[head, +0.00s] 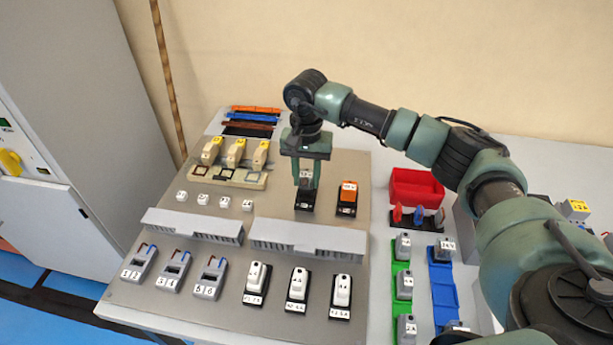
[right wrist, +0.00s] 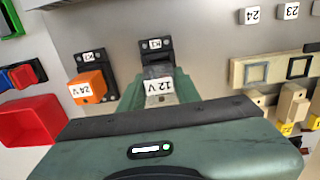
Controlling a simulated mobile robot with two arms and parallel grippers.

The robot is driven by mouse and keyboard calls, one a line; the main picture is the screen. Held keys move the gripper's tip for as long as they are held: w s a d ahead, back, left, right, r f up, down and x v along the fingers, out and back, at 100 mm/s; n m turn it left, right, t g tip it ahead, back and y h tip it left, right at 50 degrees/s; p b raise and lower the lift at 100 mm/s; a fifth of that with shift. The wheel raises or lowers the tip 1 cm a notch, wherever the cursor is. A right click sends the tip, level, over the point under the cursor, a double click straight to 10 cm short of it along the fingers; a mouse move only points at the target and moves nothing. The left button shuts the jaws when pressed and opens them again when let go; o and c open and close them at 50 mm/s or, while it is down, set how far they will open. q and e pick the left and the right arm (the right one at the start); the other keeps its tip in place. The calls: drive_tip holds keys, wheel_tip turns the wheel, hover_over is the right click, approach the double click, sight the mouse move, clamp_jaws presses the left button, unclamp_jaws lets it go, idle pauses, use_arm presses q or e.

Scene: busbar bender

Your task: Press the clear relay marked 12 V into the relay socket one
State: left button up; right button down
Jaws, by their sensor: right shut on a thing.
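My right gripper (head: 306,182) points down at the panel, its fingers shut on the clear relay (head: 306,174). In the right wrist view the relay's 12 V label (right wrist: 158,88) shows between the green fingers. A black relay socket (head: 305,201) is right below the relay, and its labelled end shows in the right wrist view (right wrist: 156,46). The relay looks upright and lined up with this socket. The fingers hide the joint, so I cannot tell how deep it sits. My left gripper is not in view.
An orange 24 V relay (head: 348,191) stands in the socket to the right, close to my fingers. Beige terminal blocks (head: 236,152) are behind left. Grey slotted ducts (head: 308,238) cross the panel in front. A red bin (head: 415,187) is at the right.

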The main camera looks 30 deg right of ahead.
sight(307, 173)
idle(0.4)
drive_tip(key=shift+f+b, duration=0.25)
drive_tip(key=shift+b, duration=0.1)
drive_tip(key=shift+f, duration=0.3)
drive_tip(key=shift+s+f+b, duration=0.1)
drive_tip(key=shift+f+b, duration=0.7)
drive_tip(key=c, duration=0.9)
unclamp_jaws()
wheel_tip(307, 173, up, 8)
drive_tip(key=shift+f+b, duration=0.1)
drive_tip(key=shift+b, duration=0.4)
